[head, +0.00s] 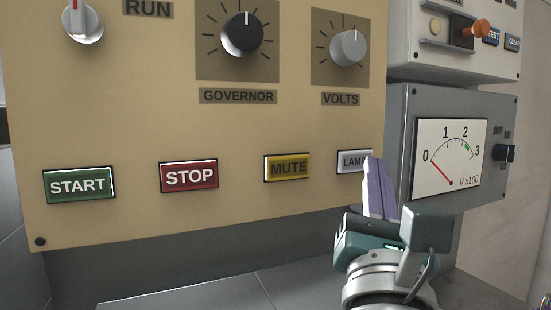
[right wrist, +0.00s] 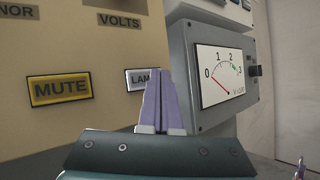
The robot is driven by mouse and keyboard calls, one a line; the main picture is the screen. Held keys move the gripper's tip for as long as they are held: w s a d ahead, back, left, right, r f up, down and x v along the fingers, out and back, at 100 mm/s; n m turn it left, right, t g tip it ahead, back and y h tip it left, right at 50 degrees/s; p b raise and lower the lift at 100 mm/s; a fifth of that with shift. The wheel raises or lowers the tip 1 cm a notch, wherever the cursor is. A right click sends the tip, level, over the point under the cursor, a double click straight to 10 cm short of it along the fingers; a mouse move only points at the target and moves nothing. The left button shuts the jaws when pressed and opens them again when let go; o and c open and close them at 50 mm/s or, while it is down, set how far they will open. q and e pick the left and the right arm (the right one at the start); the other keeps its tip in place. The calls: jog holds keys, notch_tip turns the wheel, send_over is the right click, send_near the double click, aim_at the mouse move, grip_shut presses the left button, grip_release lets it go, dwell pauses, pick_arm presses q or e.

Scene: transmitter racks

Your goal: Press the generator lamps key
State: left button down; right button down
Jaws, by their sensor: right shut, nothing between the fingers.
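The lamps key (head: 351,161) is a white rectangular key at the right end of the key row on the tan generator panel (head: 130,115). Its right part is hidden behind my right gripper's fingers. My left gripper is not in view.
Yellow MUTE (head: 288,167), red STOP (head: 189,176) and green START (head: 79,184) keys sit left of the lamps key. GOVERNOR (head: 242,33) and VOLTS (head: 348,48) knobs are above. A grey meter box (head: 402,130) stands close on the right.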

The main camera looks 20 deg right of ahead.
jog(key=shift+s, duration=0.1)
jog(key=s, duration=0.2)
jog(key=s+p, duration=0.1)
jog(key=s, duration=0.1)
jog(key=shift+s+d, duration=0.2)
jog(key=shift+s, duration=0.2)
dwell(0.5)
